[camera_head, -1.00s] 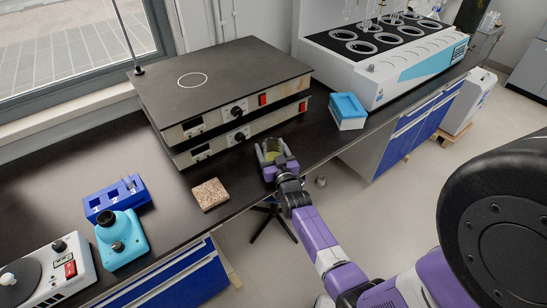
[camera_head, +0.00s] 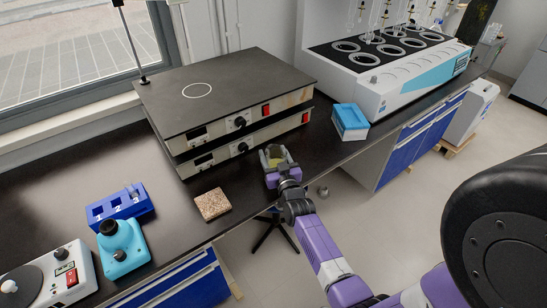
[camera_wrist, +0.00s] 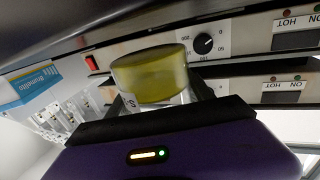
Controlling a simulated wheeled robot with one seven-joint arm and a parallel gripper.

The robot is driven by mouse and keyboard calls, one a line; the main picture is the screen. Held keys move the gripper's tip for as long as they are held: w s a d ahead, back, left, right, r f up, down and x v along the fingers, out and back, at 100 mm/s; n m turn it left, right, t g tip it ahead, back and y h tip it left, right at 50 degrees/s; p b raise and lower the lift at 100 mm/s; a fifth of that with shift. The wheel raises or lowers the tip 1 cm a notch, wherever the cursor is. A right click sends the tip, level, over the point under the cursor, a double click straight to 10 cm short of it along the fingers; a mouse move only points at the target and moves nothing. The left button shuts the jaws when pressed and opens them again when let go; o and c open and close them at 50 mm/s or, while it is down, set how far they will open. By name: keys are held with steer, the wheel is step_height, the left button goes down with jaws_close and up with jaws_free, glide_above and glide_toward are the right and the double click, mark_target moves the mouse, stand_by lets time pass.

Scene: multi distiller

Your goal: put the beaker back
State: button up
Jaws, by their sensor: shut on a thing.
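The beaker (camera_head: 277,153) is a small clear vessel with yellow liquid, and it also shows in the wrist view (camera_wrist: 150,75). My gripper (camera_head: 275,163) is shut on it at the front edge of the black bench, in front of the hot plates' right end. In the wrist view the dark fingers lie around the beaker's lower part and hide some of it. I cannot tell whether its base touches the bench. The stacked hot plates (camera_head: 225,95) stand behind it, with a white circle (camera_head: 196,90) marked on the upper plate. No other vessel stands on that circle.
A cork-like block (camera_head: 212,204) lies left of the gripper. A blue tube rack (camera_head: 118,203) and a cyan device (camera_head: 122,250) stand further left. A blue-and-white box (camera_head: 350,122) and a large multi-distiller (camera_head: 390,75) stand to the right. The hot-plate top is clear.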

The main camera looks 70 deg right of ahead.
step_height(320, 180, up, 13)
steer(key=p, duration=0.8)
steer(key=shift+r, duration=2.45)
steer(key=shift+r, duration=0.15)
steer(key=shift+r, duration=0.2)
